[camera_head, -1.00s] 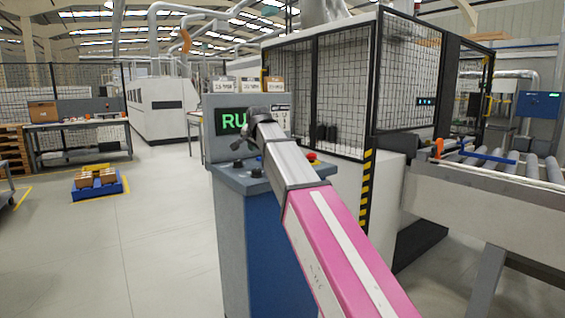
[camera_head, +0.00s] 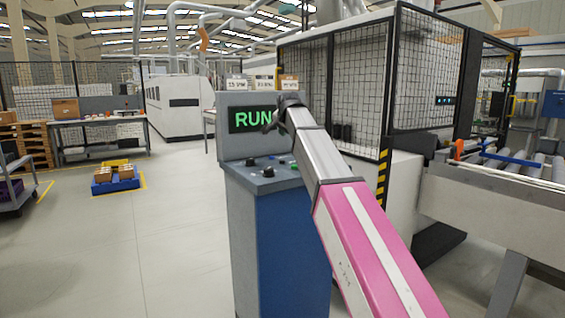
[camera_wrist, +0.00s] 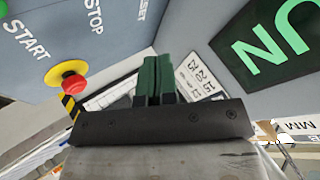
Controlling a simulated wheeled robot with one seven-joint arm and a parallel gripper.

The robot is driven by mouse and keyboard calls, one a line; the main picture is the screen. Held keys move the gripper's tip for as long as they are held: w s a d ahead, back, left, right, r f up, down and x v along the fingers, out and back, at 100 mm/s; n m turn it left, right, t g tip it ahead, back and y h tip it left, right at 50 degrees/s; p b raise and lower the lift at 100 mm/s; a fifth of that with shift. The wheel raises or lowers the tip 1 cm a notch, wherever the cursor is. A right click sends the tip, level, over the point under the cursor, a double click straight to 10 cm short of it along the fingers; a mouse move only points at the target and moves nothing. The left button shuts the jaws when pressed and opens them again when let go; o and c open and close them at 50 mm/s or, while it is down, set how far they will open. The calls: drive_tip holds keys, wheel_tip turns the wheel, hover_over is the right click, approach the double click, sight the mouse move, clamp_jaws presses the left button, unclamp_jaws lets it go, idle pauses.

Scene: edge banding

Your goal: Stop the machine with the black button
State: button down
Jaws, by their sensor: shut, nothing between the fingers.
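The control console (camera_head: 243,185) stands in front of me with a sloped panel and a screen (camera_head: 241,119) lit with green letters "RUN". Two black round controls (camera_head: 252,162) (camera_head: 268,171) sit on the panel; I cannot tell which is the stop button. A green control (camera_head: 294,166) is beside my arm. My gripper (camera_head: 268,128) is shut and empty, above the panel in front of the screen. In the wrist view its dark green fingers (camera_wrist: 155,80) are together. The panel there has START, STOP (camera_wrist: 94,15) and RESET labels; the black button is not visible there.
A red mushroom button on a yellow base (camera_wrist: 71,83) is near my fingers in the wrist view. The fenced machine (camera_head: 335,95) and a roller conveyor (camera_head: 510,165) are to the right. Open floor (camera_head: 175,225) lies to the left.

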drive_tip(key=shift+f, duration=5.1)
drive_tip(key=shift+r, duration=0.95)
drive_tip(key=shift+r, duration=2.5)
